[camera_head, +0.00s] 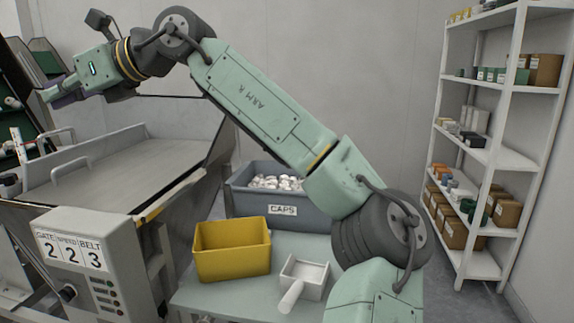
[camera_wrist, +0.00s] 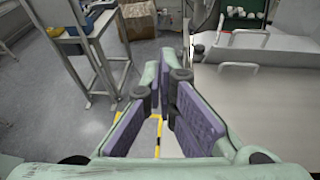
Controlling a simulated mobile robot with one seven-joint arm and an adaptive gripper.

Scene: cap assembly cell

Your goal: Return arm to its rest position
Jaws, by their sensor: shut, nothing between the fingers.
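My gripper (camera_head: 60,96) is at the upper left of the head view, held high at the end of the raised arm, above and left of the conveyor machine. In the wrist view my gripper (camera_wrist: 167,78) shows two green fingers with purple pads. It is shut with nothing held between the pads. The fingers touch no object that I can see. My arm reaches from the lower right to the upper left of the head view.
A conveyor machine (camera_head: 120,165) stands at left. A yellow bin (camera_head: 232,262) and a white scoop (camera_head: 306,281) rest on a small table (camera_head: 228,301). Behind is a grey caps bin (camera_head: 243,205). A shelf (camera_head: 478,156) stands at right. The wrist view shows a workbench (camera_wrist: 75,38) and cardboard box (camera_wrist: 138,20).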

